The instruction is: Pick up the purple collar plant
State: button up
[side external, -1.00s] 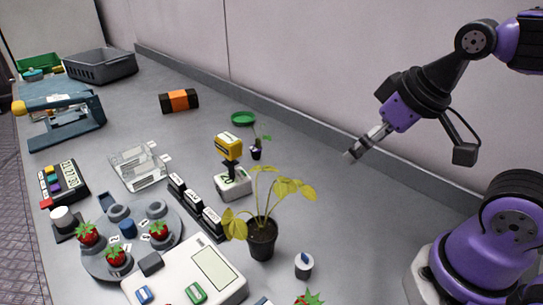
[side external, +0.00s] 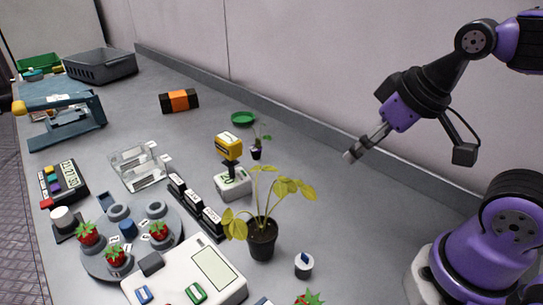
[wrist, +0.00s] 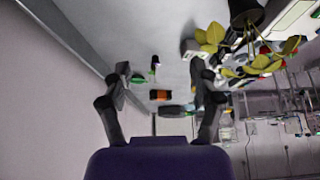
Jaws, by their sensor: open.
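A small plant in a dark pot with a purple collar (side external: 256,154) stands on the bench near the back wall, in the middle of the side view. In the wrist view a small green-topped plant (wrist: 154,64) shows between the fingers, far off. A larger yellow-leaved plant in a black pot (side external: 262,242) stands nearer the front; its pot and leaves also show at the top right of the wrist view (wrist: 212,36). My gripper (side external: 352,155) is open and empty, above the bench and to the right of the small plant, well apart from it.
An orange-and-black cylinder (side external: 179,101) lies further back. The bench between the small plant and my gripper is clear.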

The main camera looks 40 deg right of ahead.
jog(key=shift+w, duration=0.1)
jog(key=n+g+y, duration=0.1)
jog(key=n, duration=0.1)
send_over(258, 145)
jog(key=s, duration=0.5)
notch_tip(258, 145, down, 5)
jog(key=shift+n, duration=0.3)
jog(key=x, duration=0.6)
jog(key=shift+w+d+f, duration=0.15)
jog(key=shift+w+f, duration=0.05)
jog(key=shift+w, duration=0.4)
jog(key=x, duration=0.6)
jog(key=shift+s+d+f, duration=0.15)
jog(key=shift+d+f, duration=0.05)
jog(key=shift+d, duration=0.05)
jog(key=c, duration=1.1)
